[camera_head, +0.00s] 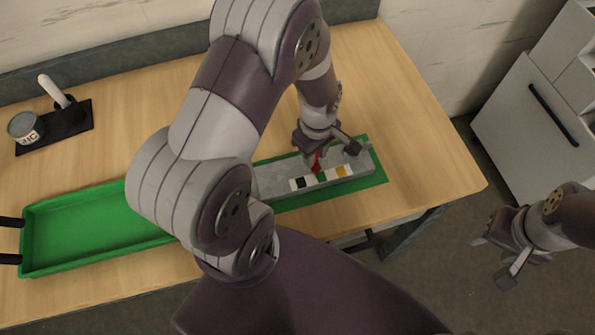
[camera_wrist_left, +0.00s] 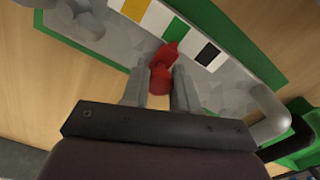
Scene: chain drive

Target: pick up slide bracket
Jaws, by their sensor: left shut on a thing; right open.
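The slide bracket appears to be the small red part (camera_head: 317,163) at the grey fixture, with a red pointed end showing in the left wrist view (camera_wrist_left: 165,65). My left gripper (camera_head: 325,147) reaches down over the fixture and is shut on this red part. In the left wrist view its two fingers (camera_wrist_left: 159,88) stand on either side of the red part. I cannot tell whether the part is still touching the fixture. My right gripper (camera_head: 503,257) is open and empty, off the table at the right.
The grey fixture (camera_head: 272,178) has white, black, green and yellow patches and lies on a green mat (camera_head: 374,178). A green tray (camera_head: 90,228) is at the left. A tin (camera_head: 25,128) and a white-handled tool (camera_head: 53,91) stand on a dark holder. The table's right end is clear.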

